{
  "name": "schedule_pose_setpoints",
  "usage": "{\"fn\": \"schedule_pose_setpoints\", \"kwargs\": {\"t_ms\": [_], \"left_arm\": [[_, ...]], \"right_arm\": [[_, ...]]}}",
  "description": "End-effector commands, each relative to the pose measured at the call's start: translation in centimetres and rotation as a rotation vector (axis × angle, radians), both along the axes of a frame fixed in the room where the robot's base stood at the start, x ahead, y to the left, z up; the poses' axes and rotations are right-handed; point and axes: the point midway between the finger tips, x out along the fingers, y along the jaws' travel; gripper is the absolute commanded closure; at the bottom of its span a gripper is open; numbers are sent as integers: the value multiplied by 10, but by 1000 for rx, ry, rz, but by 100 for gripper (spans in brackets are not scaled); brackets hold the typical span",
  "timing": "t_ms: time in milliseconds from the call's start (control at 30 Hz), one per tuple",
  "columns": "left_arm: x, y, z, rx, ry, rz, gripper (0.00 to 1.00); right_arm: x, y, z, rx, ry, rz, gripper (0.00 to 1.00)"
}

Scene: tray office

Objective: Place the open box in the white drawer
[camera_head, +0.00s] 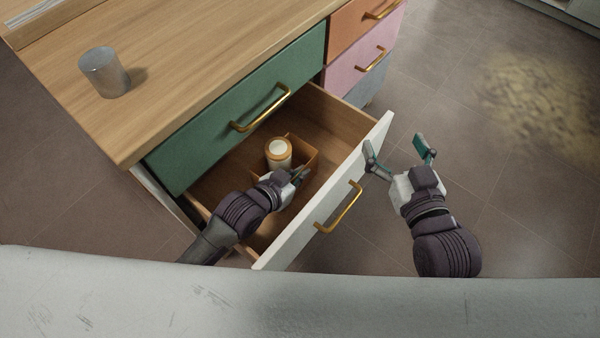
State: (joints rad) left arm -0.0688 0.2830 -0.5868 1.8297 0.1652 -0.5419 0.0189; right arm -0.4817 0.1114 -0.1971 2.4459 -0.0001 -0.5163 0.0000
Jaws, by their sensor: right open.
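The white drawer (328,205) is pulled out below a green drawer. The brown open box (312,156) is inside it, towards the back half, and an orange-and-white cylindrical container (279,152) stands in the box. My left gripper (300,173) reaches into the drawer at the near right side of the box. Its fingertips are small and partly hidden, so I cannot tell whether they grip the box wall. My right gripper (400,150) is open and empty, just outside the drawer's white front near its far right end.
A grey metal cup (104,72) stands on the wooden desktop (190,60). The closed green drawer (250,105) overhangs the back of the open one. Closed orange, pink (350,65) and grey drawers are to the right.

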Motion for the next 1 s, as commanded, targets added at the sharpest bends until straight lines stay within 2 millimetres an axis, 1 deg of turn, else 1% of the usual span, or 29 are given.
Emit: {"fn": "schedule_pose_setpoints", "kwargs": {"t_ms": [133,267,300,433,700,833,1000], "left_arm": [[1,0,2,-1,-5,0,100],[1,0,-1,-1,-5,0,100],[0,0,-2,0,0,0,91],[0,0,-2,0,0,0,70],[0,0,-2,-1,-1,0,69],[-2,1,2,0,0,0,69],[-14,10,11,1,1,0,69]], "right_arm": [[0,0,0,0,1,0,11],[0,0,1,1,-4,0,11],[0,0,1,1,-4,0,11],[0,0,1,1,-3,0,11],[0,0,0,1,-3,-1,11],[0,0,-1,-3,13,-1,11],[-10,-7,-26,-42,173,-11,11]]}}
